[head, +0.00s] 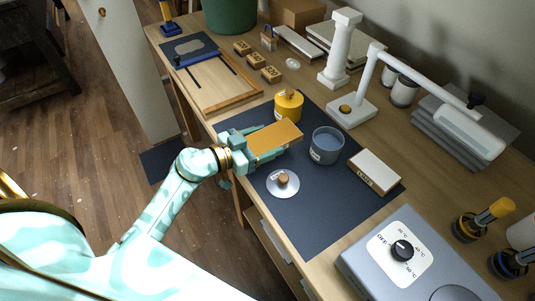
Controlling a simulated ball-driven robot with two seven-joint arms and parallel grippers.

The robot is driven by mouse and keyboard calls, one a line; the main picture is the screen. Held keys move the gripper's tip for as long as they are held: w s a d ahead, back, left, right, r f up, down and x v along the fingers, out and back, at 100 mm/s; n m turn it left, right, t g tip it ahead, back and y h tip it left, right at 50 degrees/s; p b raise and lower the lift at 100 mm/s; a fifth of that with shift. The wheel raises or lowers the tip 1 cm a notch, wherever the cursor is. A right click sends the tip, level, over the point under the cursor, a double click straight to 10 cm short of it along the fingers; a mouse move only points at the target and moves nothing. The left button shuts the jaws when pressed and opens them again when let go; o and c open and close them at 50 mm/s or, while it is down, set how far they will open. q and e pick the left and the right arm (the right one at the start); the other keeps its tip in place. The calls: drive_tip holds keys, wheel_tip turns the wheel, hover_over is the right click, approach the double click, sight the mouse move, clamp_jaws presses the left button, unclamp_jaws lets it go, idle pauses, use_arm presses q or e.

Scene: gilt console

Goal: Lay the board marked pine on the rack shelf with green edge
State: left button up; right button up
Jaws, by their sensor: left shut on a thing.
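My left gripper (262,146) is shut on a flat orange-brown wooden board (277,135), held roughly level above the dark mat (310,220). No mark can be read on this board, so I cannot tell whether it says pine. A white-topped block (374,171) with lettering on its wooden side lies at the mat's right; its lettering is too small to read. No rack shelf with a green edge can be made out in the head view. My right gripper is not in view.
Near the held board stand a yellow container (288,105), a blue-grey jar (326,145) and a knobbed metal disc (283,183). A white lamp (430,105) and grey hot plate (415,262) stand to the right. The mat's lower part is clear.

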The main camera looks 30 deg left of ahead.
sight(265, 142)
use_arm(q)
drive_tip(key=w+f+b, duration=0.1)
drive_tip(key=w+a+f+b, duration=0.1)
drive_tip(key=f, duration=0.1)
drive_tip(key=shift+w, duration=0.15)
wheel_tip(265, 142, down, 4)
drive_tip(key=b, duration=0.3)
drive_tip(key=shift+w+a+r, duration=0.1)
drive_tip(key=shift+w, duration=0.05)
drive_tip(key=shift+r, duration=0.3)
drive_tip(key=o, duration=1.1)
drive_tip(key=shift+f, duration=0.15)
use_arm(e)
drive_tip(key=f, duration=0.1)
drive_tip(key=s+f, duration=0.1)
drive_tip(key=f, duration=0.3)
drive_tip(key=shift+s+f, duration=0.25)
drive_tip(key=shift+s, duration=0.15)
